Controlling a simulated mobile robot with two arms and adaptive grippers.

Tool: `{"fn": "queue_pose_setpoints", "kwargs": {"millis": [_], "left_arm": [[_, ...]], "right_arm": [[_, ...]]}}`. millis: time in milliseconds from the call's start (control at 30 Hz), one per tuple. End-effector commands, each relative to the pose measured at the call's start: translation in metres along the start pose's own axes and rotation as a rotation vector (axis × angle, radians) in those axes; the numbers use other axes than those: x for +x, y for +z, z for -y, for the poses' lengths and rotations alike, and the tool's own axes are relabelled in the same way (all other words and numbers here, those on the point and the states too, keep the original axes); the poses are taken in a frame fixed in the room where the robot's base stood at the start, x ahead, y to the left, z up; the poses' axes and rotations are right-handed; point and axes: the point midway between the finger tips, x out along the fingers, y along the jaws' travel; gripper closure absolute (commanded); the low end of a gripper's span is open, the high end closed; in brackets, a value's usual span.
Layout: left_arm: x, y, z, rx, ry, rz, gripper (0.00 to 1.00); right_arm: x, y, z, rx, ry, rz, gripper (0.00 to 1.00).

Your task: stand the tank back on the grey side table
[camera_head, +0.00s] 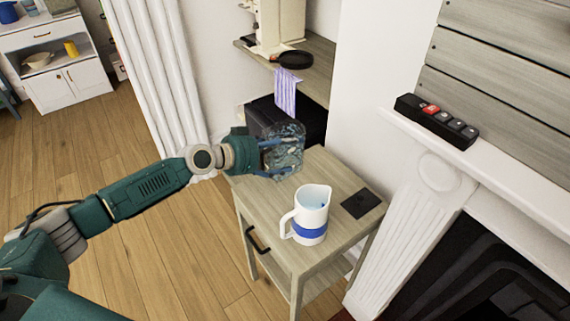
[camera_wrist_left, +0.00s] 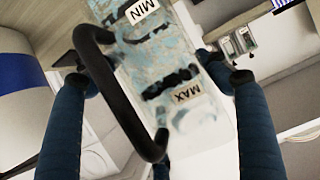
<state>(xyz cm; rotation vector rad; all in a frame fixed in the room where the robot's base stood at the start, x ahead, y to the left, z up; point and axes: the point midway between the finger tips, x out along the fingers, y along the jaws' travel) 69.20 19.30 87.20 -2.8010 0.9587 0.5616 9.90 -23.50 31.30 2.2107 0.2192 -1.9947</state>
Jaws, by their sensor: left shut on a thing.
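The tank (camera_head: 285,143) is a clear container with bluish contents or marks. My left gripper (camera_head: 277,156) is shut on it, over the back left part of the grey side table (camera_head: 262,209). In the left wrist view the tank (camera_wrist_left: 178,78) shows MIN and MAX labels and a black handle, with blue fingers on both sides. I cannot tell whether its base touches the tabletop. My right gripper is not in view.
A white jug with a blue band (camera_head: 311,217) stands at the table's front, with a dark square (camera_head: 361,203) to its right. Behind are a black box (camera_head: 262,115) and a shelf with a black pan (camera_head: 295,59). A button strip (camera_head: 437,121) lies on the mantel.

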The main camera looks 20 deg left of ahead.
Motion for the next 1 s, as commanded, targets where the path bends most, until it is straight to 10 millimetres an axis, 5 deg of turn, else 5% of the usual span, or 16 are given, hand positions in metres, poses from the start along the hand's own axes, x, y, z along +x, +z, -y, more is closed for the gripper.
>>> {"fn": "queue_pose_setpoints", "kwargs": {"millis": [400,867,900,1000], "left_arm": [[0.019,0.043,0.001,-0.002,-0.002,-0.005,0.7],[0.021,0.049,0.001,0.002,-0.001,-0.005,0.7],[0.021,0.049,0.0,0.001,0.0,-0.002,0.17],[0.021,0.049,0.0,0.001,0.0,-0.002,0.06]], "right_arm": [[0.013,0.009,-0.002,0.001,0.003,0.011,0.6],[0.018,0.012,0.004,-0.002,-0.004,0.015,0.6],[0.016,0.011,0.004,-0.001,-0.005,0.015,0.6],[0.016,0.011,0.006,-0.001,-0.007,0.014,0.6]]}}
